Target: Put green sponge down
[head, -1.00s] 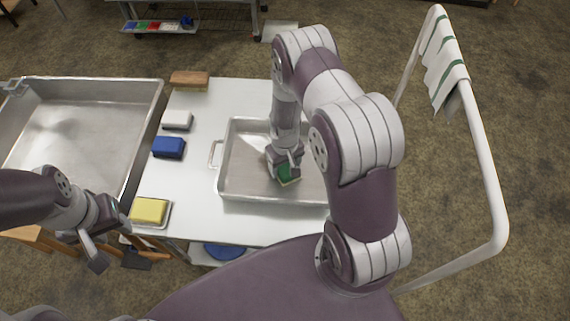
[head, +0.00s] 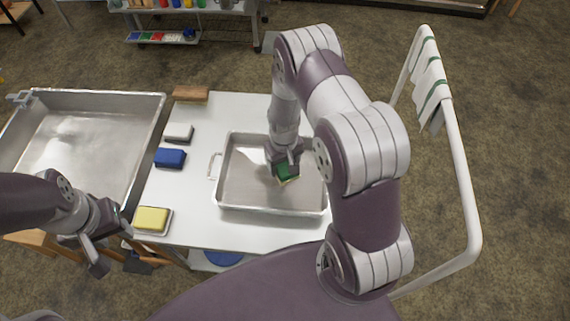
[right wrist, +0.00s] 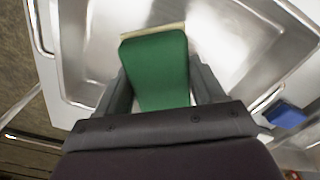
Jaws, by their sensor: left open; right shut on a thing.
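The green sponge (head: 286,173) is over the metal pan (head: 247,207) on the white table. It shows large in the right wrist view (right wrist: 157,65), with a pale layer along its far edge. My right gripper (head: 285,164) is shut on it; the fingers (right wrist: 160,98) press its two sides. I cannot tell whether the sponge touches the pan's floor. My left gripper (head: 106,251) is open and empty, near the table's front left corner.
A yellow sponge (head: 152,218) on a small tray, a blue sponge (head: 170,158), a white sponge (head: 179,132) and a brown block (head: 191,93) line the table's left side. A large metal basin (head: 83,105) stands left. A towel rail (head: 466,215) stands right.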

